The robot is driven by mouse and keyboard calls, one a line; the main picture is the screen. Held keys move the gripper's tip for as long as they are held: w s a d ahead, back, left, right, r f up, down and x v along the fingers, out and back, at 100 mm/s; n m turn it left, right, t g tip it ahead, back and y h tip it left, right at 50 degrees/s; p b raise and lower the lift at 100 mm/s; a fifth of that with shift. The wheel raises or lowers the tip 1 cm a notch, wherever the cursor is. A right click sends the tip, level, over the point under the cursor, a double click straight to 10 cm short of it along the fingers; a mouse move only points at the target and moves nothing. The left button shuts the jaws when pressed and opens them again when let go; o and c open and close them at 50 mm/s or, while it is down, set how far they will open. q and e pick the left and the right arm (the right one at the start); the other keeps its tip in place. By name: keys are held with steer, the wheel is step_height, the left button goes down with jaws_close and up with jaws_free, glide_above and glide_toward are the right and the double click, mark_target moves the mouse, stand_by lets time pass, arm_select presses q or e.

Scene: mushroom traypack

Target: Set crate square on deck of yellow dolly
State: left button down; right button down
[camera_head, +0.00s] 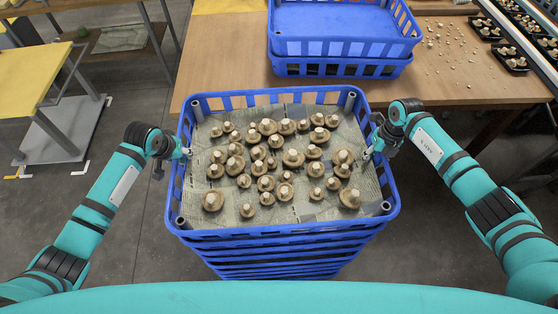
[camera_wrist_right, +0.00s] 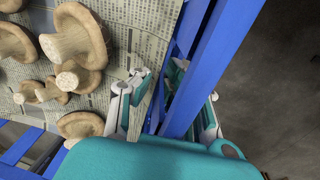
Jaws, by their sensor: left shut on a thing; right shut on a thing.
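A blue slatted crate (camera_head: 300,233) sits in the middle of the head view, lined with newspaper (camera_head: 300,208) and holding many brown mushrooms (camera_head: 267,127). My left gripper (camera_head: 183,152) is shut on its left side wall. My right gripper (camera_head: 371,153) is shut on its right side wall. In the right wrist view, the fingers of the right gripper (camera_wrist_right: 168,108) straddle the blue wall of the crate (camera_wrist_right: 208,65). More blue slatted layers (camera_head: 275,267) show below the crate; whether it touches them I cannot tell. No yellow dolly can be made out.
A wooden table (camera_head: 450,80) stands just behind, with blue crates (camera_head: 345,48) stacked on it. Small dark trays of mushrooms (camera_head: 510,58) and loose bits lie at its right. A yellow-topped table (camera_head: 30,75) is at the left. Grey floor (camera_head: 150,230) is open on both sides.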

steer(key=shift+s+f, duration=0.1)
stand_by(0.3)
arm_select(q)
steer(key=shift+w+r, duration=0.1)
steer(key=shift+r, duration=0.15)
arm_select(e)
steer(key=shift+a, duration=0.1)
